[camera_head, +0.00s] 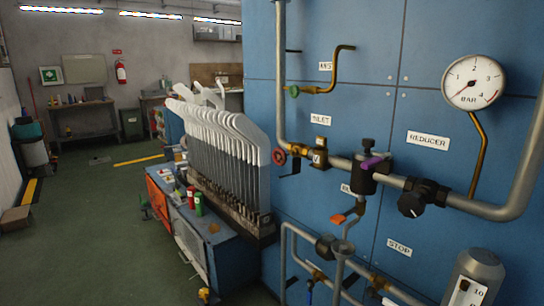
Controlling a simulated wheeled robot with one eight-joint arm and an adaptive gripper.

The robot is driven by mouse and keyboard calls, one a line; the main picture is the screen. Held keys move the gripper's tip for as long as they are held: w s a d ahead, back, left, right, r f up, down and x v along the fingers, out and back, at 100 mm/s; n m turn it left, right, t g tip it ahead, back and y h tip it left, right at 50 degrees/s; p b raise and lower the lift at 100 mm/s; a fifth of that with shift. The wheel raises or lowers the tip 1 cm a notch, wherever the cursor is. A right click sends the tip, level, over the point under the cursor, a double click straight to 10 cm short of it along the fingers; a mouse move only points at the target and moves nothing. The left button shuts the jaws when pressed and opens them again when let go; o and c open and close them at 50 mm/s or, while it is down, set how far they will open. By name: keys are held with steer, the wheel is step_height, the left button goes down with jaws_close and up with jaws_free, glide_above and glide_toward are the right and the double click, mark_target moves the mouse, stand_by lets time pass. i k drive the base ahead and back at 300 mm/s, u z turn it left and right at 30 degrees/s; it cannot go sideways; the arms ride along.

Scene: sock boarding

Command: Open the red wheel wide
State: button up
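The red wheel (279,157) is a small round handwheel on the grey pipe line in front of the blue panel. It sits at the left end of a brass fitting, near the INLET label (321,120). The wheel is small in the picture, and how far it is turned cannot be told. My gripper is not in view.
A row of white sock-shaped boards (215,130) stands close to the left of the wheel. On the panel are a pressure gauge (474,82), a purple lever (375,161), a black knob (411,204), an orange lever (338,219) and a green handle (292,91). Green floor is open at left.

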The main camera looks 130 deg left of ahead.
mark_target(281, 155)
steer(key=u, duration=4.55)
